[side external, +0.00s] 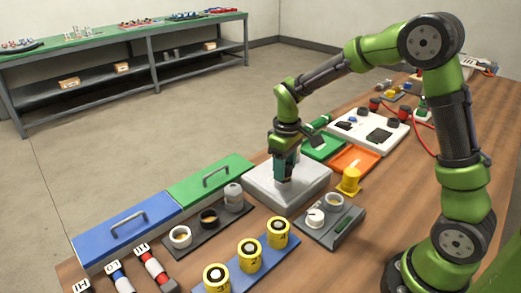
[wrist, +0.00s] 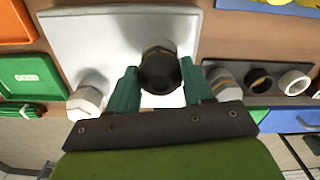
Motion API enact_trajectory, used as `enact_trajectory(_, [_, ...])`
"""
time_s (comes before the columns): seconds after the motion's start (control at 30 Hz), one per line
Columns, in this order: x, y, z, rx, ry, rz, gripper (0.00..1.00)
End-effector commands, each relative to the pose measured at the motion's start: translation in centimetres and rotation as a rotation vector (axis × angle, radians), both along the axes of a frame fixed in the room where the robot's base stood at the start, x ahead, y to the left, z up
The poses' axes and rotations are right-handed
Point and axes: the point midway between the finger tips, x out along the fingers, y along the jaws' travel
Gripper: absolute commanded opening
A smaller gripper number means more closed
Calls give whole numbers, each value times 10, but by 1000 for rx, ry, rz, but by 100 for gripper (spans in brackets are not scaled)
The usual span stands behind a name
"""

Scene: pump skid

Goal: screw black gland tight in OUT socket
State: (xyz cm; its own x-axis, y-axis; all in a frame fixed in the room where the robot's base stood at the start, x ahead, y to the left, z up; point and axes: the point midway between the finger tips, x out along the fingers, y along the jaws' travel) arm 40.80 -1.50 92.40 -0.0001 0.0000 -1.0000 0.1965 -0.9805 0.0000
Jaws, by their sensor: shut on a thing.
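My gripper (wrist: 160,78) has its two green fingers on either side of the black gland (wrist: 158,72) in the wrist view. It is shut on the gland. A brass-and-grey hex collar (wrist: 157,47) shows just beyond the gland, over the white box (wrist: 105,40). I cannot tell how far the gland sits in it, and no OUT label is readable. A pale hex fitting (wrist: 86,98) is at the box's lower left edge. In the side view my gripper (side external: 284,179) points down onto the white box (side external: 262,183); its fingers hide the gland there.
A dark rack with a grey capped piece (side external: 233,196) and two cups stands beside the box. A grey tray with a white knob (side external: 315,216), a yellow piece (side external: 349,181), an orange tray (side external: 372,155) and lidded blue (side external: 125,222) and green (side external: 210,178) bins are close around.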

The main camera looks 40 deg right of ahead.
Motion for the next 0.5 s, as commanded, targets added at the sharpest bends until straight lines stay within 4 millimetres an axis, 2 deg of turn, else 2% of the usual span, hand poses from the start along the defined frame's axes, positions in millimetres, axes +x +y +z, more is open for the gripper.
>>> enact_trajectory(0.03, [0,0,0,0,-1,0,28])
enact_trajectory(0.1, [0,0,0,0,-1,0,21])
enact_trajectory(0.17, [0,0,0,0,-1,-14,21])
enact_trajectory(0.5, [0,0,0,-1,-1,-387,21])
